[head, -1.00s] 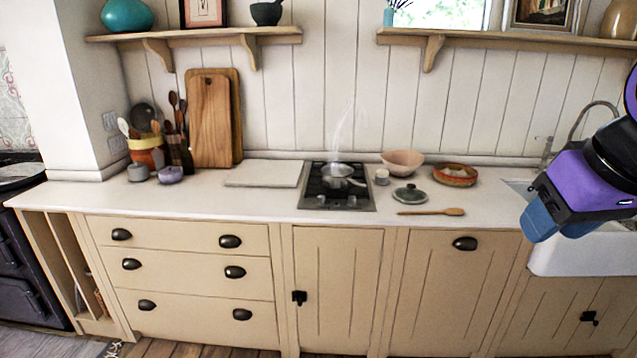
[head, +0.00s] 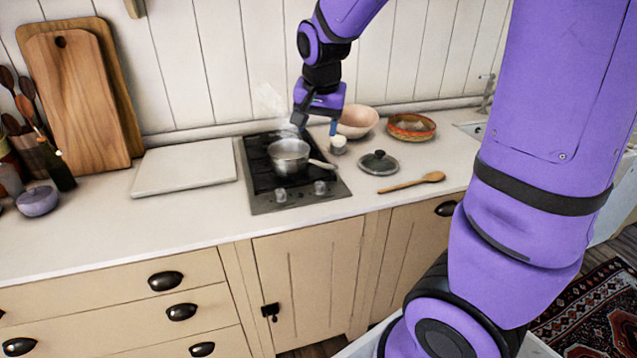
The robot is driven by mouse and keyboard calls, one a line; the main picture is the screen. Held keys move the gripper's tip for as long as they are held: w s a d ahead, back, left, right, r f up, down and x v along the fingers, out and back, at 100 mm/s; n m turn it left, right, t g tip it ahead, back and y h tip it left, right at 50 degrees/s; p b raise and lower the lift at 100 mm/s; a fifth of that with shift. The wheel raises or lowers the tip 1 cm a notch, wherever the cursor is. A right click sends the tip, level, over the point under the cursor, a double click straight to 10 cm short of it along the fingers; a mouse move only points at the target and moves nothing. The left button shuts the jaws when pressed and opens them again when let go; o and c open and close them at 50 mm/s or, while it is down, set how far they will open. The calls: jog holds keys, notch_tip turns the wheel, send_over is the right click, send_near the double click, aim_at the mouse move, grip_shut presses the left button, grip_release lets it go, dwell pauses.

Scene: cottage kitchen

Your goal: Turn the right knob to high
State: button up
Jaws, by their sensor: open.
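The hob (head: 262,204) is a dark, narrow cooktop set in the white counter. Its right knob (head: 320,188) and left knob (head: 281,195) sit on the front strip; their settings are too small to read. A steaming metal saucepan (head: 289,152) stands on the hob, its handle pointing right towards the front edge. My gripper (head: 316,128) is open, fingers pointing down, above and behind the right knob. It is near the saucepan's right side and the small white pot. I cannot tell whether a finger touches either.
A small white pot (head: 338,146), a pink bowl (head: 357,122), a red patterned dish (head: 411,127), a glass lid (head: 379,163) and a wooden spoon (head: 412,182) lie right of the hob. A pale board (head: 184,167) lies left.

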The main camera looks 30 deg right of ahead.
aim_at(319, 184)
jog(key=w+d+f+m+h, duration=0.1)
jog(key=w+d+f, duration=0.2)
jog(key=f, duration=0.5)
jog(key=w+d+f+m+g+h, duration=0.1)
jog(key=w+d+f+m, duration=0.1)
jog(key=w+f, duration=0.3)
jog(key=w+d+f+m+h, duration=0.1)
jog(key=w+d+f, duration=0.3)
jog(key=f, duration=0.9)
jog(key=shift+w+f+m, duration=0.1)
jog(key=shift+w+m, duration=0.5)
jog(key=c, duration=0.9)
